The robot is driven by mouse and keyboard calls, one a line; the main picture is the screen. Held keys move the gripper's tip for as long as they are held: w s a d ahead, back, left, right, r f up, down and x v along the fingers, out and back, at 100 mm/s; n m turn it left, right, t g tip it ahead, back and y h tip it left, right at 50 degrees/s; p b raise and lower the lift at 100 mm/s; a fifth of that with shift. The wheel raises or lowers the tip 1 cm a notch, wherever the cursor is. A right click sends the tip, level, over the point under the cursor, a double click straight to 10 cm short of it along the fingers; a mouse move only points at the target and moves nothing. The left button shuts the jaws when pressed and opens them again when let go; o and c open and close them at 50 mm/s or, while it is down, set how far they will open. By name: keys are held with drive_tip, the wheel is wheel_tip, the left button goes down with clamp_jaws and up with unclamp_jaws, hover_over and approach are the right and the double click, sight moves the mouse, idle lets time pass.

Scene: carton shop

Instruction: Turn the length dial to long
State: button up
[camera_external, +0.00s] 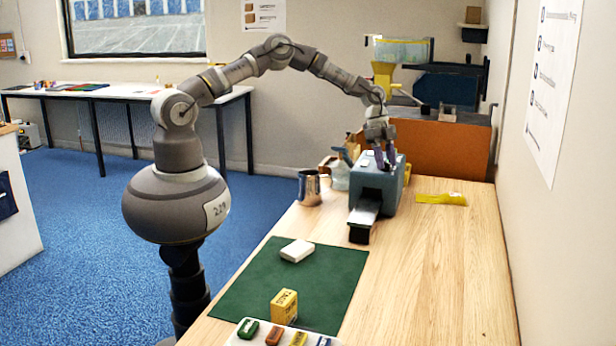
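A blue-grey machine (387,193) with a metal chute at its front stands on the wooden table. My gripper (385,165) points down at the top of this machine, near its right side. Its fingers look close to or touching the top; I cannot tell which. The length dial cannot be made out at this size and may be hidden behind my fingers. Its setting does not show. I cannot tell whether the fingers are open or shut on something.
A metal jug (309,188) and a pale container (340,176) stand left of the machine. A yellow strip (441,199) lies to its right. A green mat (250,290) holds a white block (297,251) and a yellow box (284,306). The table's right front is clear.

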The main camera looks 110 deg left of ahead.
drive_tip(key=shift+r, duration=0.15)
drive_tip(key=v, duration=0.7)
drive_tip(key=shift+r+p, duration=0.15)
drive_tip(key=shift+p, duration=0.2)
drive_tip(key=shift+s+a, duration=0.1)
